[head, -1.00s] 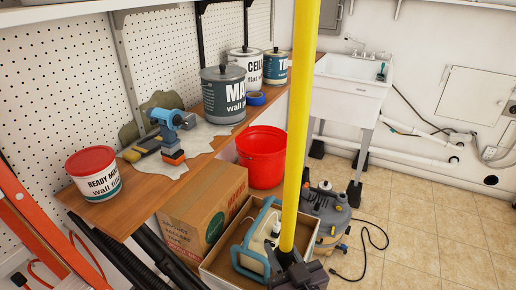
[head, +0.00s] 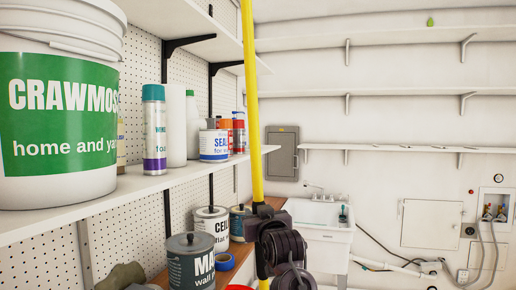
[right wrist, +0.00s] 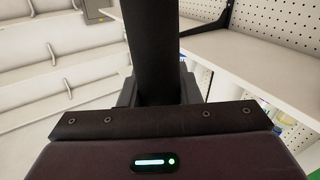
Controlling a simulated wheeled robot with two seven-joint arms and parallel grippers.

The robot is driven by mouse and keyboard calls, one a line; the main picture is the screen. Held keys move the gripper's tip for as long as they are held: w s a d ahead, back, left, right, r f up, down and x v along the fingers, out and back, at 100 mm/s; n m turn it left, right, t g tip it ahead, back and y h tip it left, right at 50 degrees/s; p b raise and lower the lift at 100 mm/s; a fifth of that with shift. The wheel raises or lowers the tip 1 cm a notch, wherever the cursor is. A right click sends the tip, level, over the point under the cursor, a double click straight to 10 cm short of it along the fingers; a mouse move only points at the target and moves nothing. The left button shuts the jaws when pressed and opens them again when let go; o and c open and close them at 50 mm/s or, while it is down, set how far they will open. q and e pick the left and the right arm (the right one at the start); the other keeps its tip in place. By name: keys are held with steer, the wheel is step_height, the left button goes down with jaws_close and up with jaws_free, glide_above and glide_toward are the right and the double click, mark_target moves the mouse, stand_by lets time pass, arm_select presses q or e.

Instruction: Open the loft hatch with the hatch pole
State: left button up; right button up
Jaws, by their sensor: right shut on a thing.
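The yellow hatch pole (head: 251,90) stands nearly upright in the head view, leaning slightly left at the top. Its upper end runs out of the top of the picture. My right gripper (head: 264,211) is shut around the pole in the lower middle, and a short yellow stretch shows below it. In the right wrist view a dark shaft (right wrist: 153,50) rises from between the fingers of my right gripper (right wrist: 155,95). The loft hatch and the pole's tip are out of view. My left gripper is not in view.
Left of the pole, a white shelf (head: 130,201) holds a large bucket (head: 58,110), spray cans and tins. Paint tins (head: 190,262) stand on the bench below. The space right of the pole looks open.

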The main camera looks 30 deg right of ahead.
step_height(320, 180, up, 15)
steer(key=d+n+y+p, duration=0.1)
steer(key=d+p, duration=0.1)
steer(key=d, duration=0.1)
steer(key=s+a+r+n+y+p, duration=0.2)
steer(key=r+y+p, duration=0.1)
steer(key=r, duration=0.7)
steer(key=s+a+r+n+y+p, duration=0.2)
steer(key=s+a+r+y+p, duration=0.1)
steer(key=r, duration=0.8)
steer(key=s+a+r+n+y+p, duration=0.1)
steer(key=r+p, duration=0.4)
steer(key=r, duration=0.6)
steer(key=shift+s+a+r+n+t+y+p, duration=0.2)
steer(key=shift+s+a+n+t+y+p, duration=0.15)
steer(key=shift+s+a+y, duration=0.7)
steer(key=shift+s+d+r, duration=0.1)
steer(key=shift+s+r, duration=0.05)
steer(key=shift+s, duration=0.05)
steer(key=shift+s+r, duration=0.1)
steer(key=shift+r, duration=0.4)
